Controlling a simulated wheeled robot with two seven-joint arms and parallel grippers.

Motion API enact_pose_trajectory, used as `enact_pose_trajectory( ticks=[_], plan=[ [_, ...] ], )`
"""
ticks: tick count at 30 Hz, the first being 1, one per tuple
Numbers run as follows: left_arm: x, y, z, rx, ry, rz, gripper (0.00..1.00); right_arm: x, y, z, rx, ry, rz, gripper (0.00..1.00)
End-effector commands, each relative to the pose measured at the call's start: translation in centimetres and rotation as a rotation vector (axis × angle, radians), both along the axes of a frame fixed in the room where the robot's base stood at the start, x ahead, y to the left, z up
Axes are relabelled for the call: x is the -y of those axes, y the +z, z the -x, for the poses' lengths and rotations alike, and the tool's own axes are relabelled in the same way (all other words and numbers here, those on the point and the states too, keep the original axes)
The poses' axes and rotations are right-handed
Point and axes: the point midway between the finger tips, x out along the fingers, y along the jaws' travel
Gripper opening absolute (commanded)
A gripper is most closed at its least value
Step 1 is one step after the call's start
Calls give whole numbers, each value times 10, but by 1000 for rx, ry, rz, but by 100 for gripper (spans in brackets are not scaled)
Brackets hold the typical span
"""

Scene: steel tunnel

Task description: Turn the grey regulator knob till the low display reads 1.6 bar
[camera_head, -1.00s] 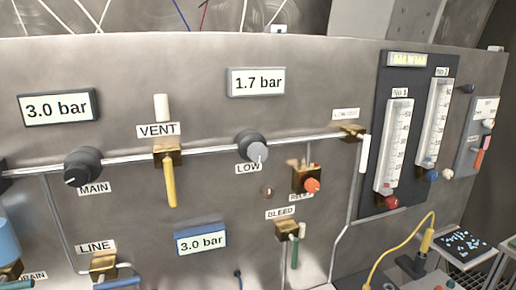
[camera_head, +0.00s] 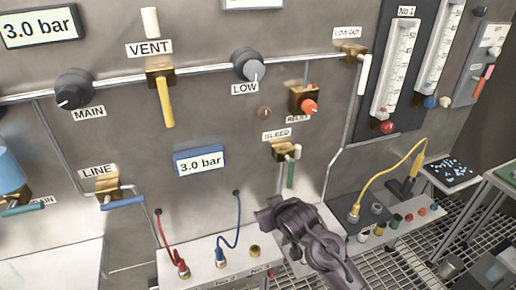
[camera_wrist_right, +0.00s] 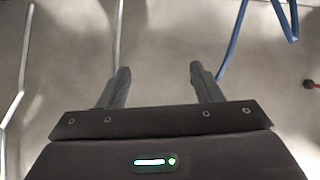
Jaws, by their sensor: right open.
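The grey regulator knob (camera_head: 249,65), above the LOW label (camera_head: 245,88), sits on the steel panel in the head view. The low display (camera_head: 253,3) is cut off at the top edge, so its reading is hidden. My right arm (camera_head: 318,245) comes in from the bottom, well below the knob and apart from it. In the wrist view my right gripper (camera_wrist_right: 160,72) is open, with nothing between its fingers, facing the bare panel. My left gripper is not in view.
The MAIN knob (camera_head: 75,90) is at left and the yellow VENT lever (camera_head: 166,100) is between the knobs. An orange relief knob (camera_head: 309,106) and a BLEED valve (camera_head: 285,152) are below right of the grey knob. Hoses (camera_head: 238,225) rise from the lower shelf.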

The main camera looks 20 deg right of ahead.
Motion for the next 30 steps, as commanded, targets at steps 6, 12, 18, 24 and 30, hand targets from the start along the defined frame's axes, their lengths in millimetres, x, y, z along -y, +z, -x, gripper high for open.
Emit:
enact_pose_trajectory(
  ticks=[6,12,18,24,30],
  plan=[
    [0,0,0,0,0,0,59,-10,231,-9,414,5,-7,59],
    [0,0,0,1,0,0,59,-20,347,35,658,12,-15,59],
    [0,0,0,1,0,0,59,-23,371,42,714,15,-16,59],
    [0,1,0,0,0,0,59,-24,371,11,712,15,-14,59],
    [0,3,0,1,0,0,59,-25,371,-18,711,14,-16,59]
  ],
)
